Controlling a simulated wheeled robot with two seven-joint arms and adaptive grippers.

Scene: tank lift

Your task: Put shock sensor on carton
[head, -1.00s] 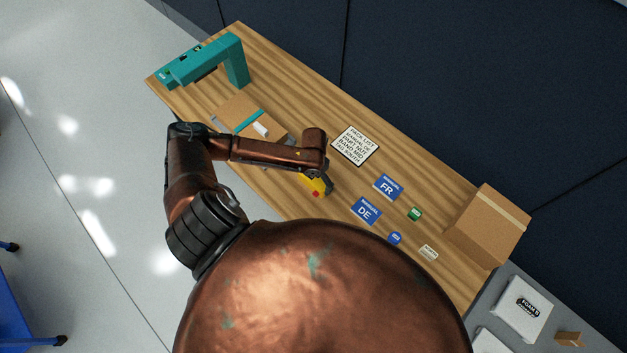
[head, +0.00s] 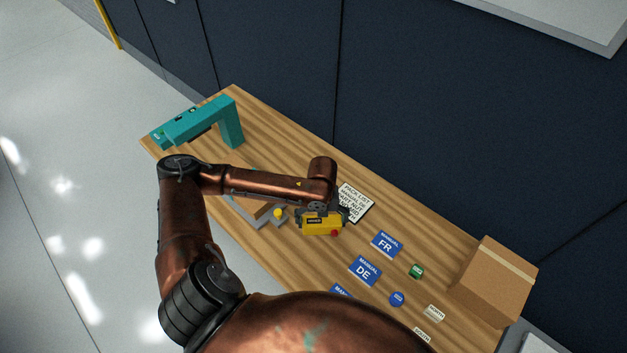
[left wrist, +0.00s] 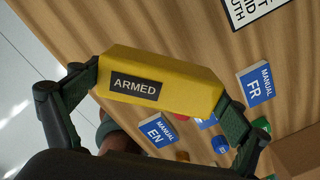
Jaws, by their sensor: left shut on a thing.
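The shock sensor (head: 322,225) is a yellow block with a dark label and a red spot on its underside end. My left gripper (head: 322,215) is shut on it, one finger at each end. In the left wrist view the sensor (left wrist: 165,78) reads "ARMED" and is held above the wooden table. A brown carton (head: 262,209) on a grey plate is mostly hidden behind my left forearm, to the left of the sensor. A second, closed brown carton (head: 494,282) with a pale tape strip stands at the table's right end. My right gripper is out of view.
A teal arch-shaped device (head: 205,122) stands at the table's far left. A pack list (head: 357,203) lies partly behind the gripper. Blue manuals FR (head: 387,244) and DE (head: 365,270), and small green (head: 416,271) and blue (head: 397,299) pieces lie to the right.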

